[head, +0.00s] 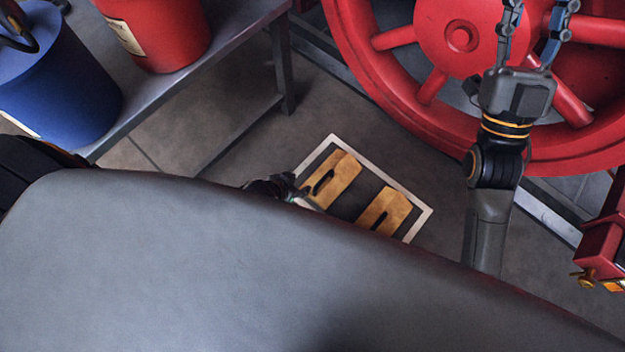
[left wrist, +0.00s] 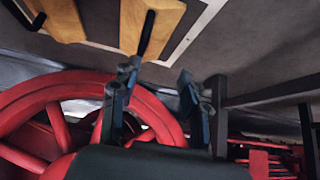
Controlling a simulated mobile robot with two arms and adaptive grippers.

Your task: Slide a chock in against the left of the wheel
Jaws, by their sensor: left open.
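Two yellow wooden chocks, a left one (head: 331,178) and a right one (head: 385,211), lie on a dark mat with a pale border (head: 418,222). My left gripper (head: 290,187) is just left of the left chock, mostly hidden behind a grey surface.
A grey metal bench (head: 230,45) with a leg on the floor stands at the left. It carries a blue container (head: 65,75) and a red one (head: 165,35). A red fixture (head: 605,235) is at the right edge. Bare floor lies between bench and mat.

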